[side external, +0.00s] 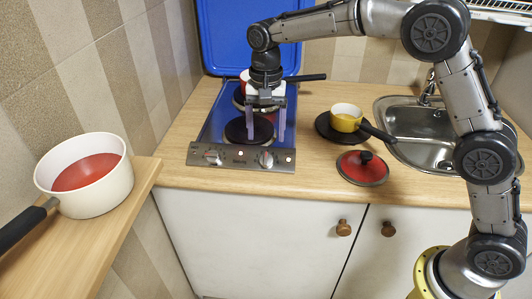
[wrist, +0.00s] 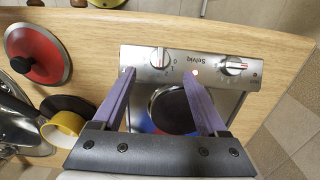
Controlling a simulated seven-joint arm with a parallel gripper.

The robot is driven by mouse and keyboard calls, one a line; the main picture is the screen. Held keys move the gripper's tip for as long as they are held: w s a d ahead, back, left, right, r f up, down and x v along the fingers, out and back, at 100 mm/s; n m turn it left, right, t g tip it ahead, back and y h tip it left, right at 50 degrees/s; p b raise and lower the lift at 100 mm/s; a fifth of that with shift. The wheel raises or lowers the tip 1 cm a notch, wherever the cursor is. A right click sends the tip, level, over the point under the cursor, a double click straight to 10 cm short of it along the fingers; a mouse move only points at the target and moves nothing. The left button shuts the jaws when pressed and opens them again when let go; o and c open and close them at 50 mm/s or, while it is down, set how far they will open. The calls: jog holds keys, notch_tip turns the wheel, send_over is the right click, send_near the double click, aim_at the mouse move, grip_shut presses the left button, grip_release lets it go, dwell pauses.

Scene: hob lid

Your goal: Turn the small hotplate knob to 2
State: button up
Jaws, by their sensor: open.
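The hob's steel front panel (side external: 240,157) carries two knobs. The left knob (side external: 213,157) and the right knob (side external: 266,158) also show in the wrist view, with sides swapped: right knob (wrist: 160,58), left knob (wrist: 233,66). Which one is the small hotplate's knob I cannot tell. The dial marks are too small to read a setting surely. A dark front hotplate (side external: 238,132) lies behind the panel. My gripper (side external: 266,138) is open and empty above the front hotplate, fingers pointing down, apart from both knobs. In the wrist view my gripper's fingertips (wrist: 157,72) spread either side of the right knob.
The blue lid (side external: 235,40) stands open behind the hob. A pot with a dark handle (side external: 308,78) is on the rear hotplate, behind my gripper. Right of the hob are a yellow pan (side external: 345,122) and a red lid (side external: 360,172). A white pot (side external: 110,190) stands left.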

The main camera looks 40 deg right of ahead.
aim_at(266, 156)
notch_tip(266, 156, down, 7)
jog(key=shift+f, duration=0.2)
jog(key=shift+c, duration=0.2)
grip_shut()
